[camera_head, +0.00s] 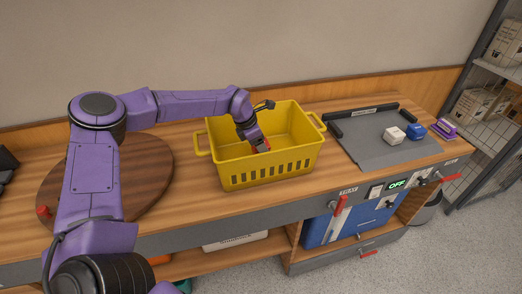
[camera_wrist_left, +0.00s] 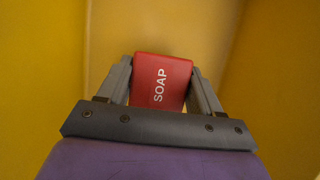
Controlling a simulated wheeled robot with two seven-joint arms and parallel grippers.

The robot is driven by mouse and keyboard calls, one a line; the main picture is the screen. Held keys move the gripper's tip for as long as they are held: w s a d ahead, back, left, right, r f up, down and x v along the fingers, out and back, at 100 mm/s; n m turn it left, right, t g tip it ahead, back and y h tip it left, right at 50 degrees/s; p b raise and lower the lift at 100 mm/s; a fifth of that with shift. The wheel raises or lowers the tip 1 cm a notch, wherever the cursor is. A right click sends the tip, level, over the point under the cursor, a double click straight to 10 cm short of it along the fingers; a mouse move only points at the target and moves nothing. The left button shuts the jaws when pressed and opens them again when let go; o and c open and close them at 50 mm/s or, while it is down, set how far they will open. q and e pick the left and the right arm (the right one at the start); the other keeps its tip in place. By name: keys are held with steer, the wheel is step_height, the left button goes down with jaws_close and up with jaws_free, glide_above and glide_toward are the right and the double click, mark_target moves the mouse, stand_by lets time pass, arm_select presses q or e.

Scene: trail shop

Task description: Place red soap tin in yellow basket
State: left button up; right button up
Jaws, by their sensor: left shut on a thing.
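The yellow basket (camera_head: 265,172) stands on the wooden counter, with its handles at the left and right ends. My left gripper (camera_head: 262,146) reaches down inside it. The left gripper is shut on the red soap tin (camera_wrist_left: 162,82), which shows the word SOAP between the two fingers in the left wrist view. Yellow basket walls (camera_wrist_left: 275,70) surround the tin there. In the head view only a small red part of the tin shows, low in the basket. I cannot tell whether the tin touches the basket floor. My right gripper is not in view.
A round dark wooden board (camera_head: 148,172) lies on the counter at the left, partly behind my arm. Wire shelving stands at the far right.

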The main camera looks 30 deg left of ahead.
arm_select(q)
step_height(320, 180, down, 3)
steer(key=shift+r, duration=0.15)
steer(key=o, duration=1.1)
steer(key=shift+r, duration=0.4)
steer(key=v, duration=1.1)
steer(key=shift+r+b, duration=0.15)
steer(key=shift+b, duration=0.2)
steer(key=shift+s, duration=0.1)
